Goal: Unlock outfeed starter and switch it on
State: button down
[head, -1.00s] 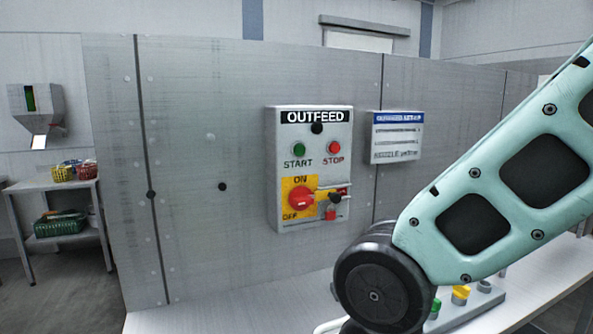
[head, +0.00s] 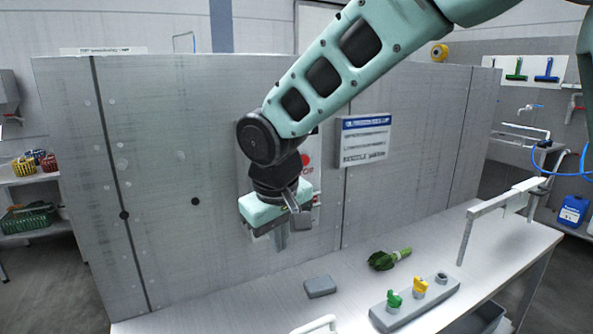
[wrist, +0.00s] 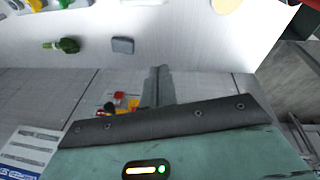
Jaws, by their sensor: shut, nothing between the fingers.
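The grey OUTFEED starter box (head: 316,180) is on the metal wall, mostly hidden behind my arm in the head view. Its red STOP button (head: 305,160) shows beside my wrist. In the wrist view, the yellow switch plate (wrist: 133,105) and small red and dark parts (wrist: 118,99) show just left of my fingers, partly cut off by my gripper body. I cannot tell the switch position or the lock's state there. My gripper (head: 281,240) is shut and empty, fingers down, in front of the box's lower part. The fingers also show in the wrist view (wrist: 159,85).
On the white bench stands a grey holder (head: 410,303) with green (head: 394,299) and yellow (head: 420,286) key-like pieces. A grey block (head: 320,287) and a leafy green bunch (head: 388,259) lie behind it. A blue-headed sign (head: 366,140) hangs right of the box.

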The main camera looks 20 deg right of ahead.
jog(key=w+d+r+m+t+h+p, duration=0.2)
jog(key=w+d+r+p, duration=0.1)
jog(key=w+r, duration=0.65)
jog(key=d+r+p+x, duration=0.1)
jog(key=p+x, duration=0.4)
jog(key=x, duration=0.8)
jog(key=shift+w+d+p, duration=0.25)
jog(key=shift+d+p, duration=0.15)
jog(key=shift+d, duration=0.35)
jog(key=shift+f, duration=0.15)
jog(key=shift+w+d+b, duration=0.15)
jog(key=shift+d+b, duration=0.15)
jog(key=shift+d, duration=0.8)
jog(key=shift+w+d+b, duration=0.15)
jog(key=shift+d+b, duration=0.1)
jog(key=shift+d, duration=0.85)
